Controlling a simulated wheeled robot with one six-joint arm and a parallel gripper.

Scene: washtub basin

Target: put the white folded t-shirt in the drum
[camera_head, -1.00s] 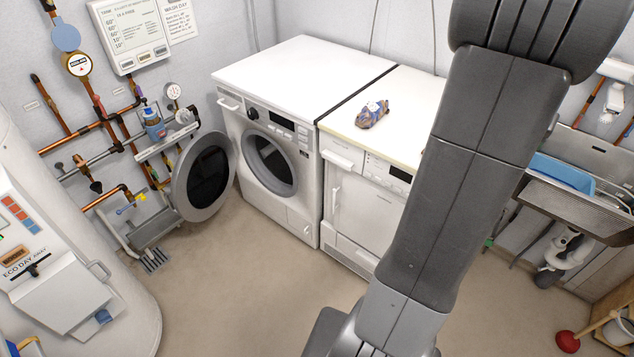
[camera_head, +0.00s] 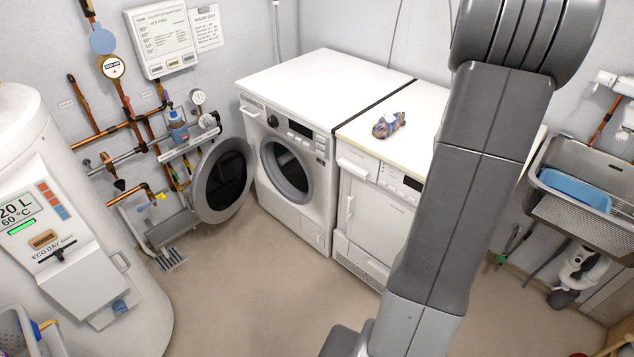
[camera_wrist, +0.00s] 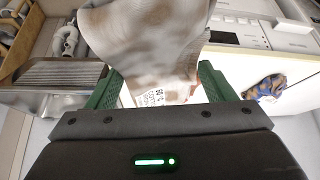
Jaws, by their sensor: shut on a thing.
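In the wrist view my gripper (camera_wrist: 162,82) has its green fingers shut on a whitish cloth (camera_wrist: 150,40) with brownish-grey patches and a printed care label. It appears to be the white t-shirt; its upper part runs out of the picture. In the head view the front-loading washing machine (camera_head: 318,205) stands left of a second white machine. Its round door (camera_head: 222,180) is swung wide open to the left, and the drum opening (camera_head: 286,170) faces the floor space, dark inside. My gripper and the cloth do not show in the head view; only my grey arm does.
A small patterned bundle (camera_head: 389,124) lies on the second white machine (camera_head: 372,215). A white boiler (camera_head: 75,215) and a basket (camera_head: 25,335) stand at left, pipes on the wall behind. A sink with a blue basin (camera_head: 575,190) is at right. The floor before the machines is clear.

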